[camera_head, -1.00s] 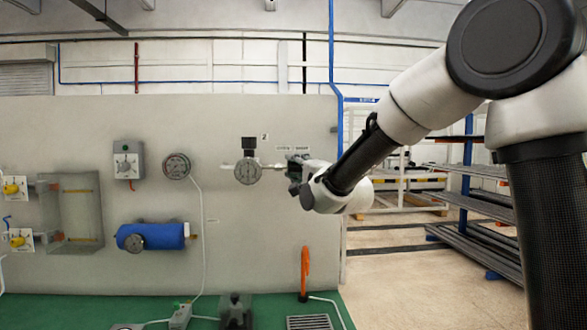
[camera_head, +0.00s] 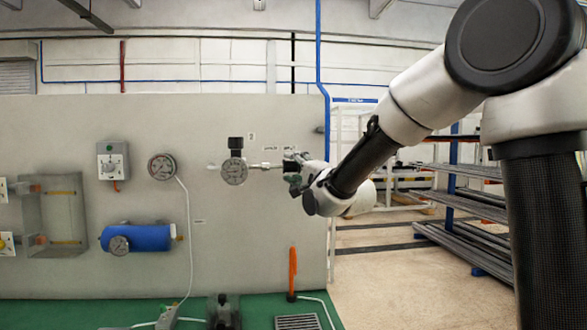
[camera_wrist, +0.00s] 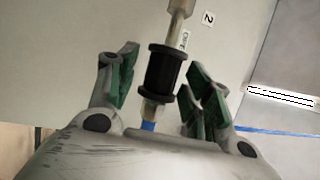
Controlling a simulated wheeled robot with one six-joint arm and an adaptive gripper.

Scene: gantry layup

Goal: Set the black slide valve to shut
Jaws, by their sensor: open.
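The black slide valve is a black spool-shaped sleeve (camera_wrist: 163,72) on a pale metal pipe, seen in the wrist view. It lies between the fingers of my gripper (camera_wrist: 160,62), which are open with green pads on either side. A gap shows on the left; the right finger is very near the sleeve, and I cannot tell if it touches. A blue band shows on the pipe below the sleeve. In the head view my gripper (camera_head: 297,172) is at the right end of the short pipe on the grey panel, largely hiding the valve.
An orange handle (camera_head: 292,272) stands below. Racks with long bars (camera_head: 465,245) are at the right.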

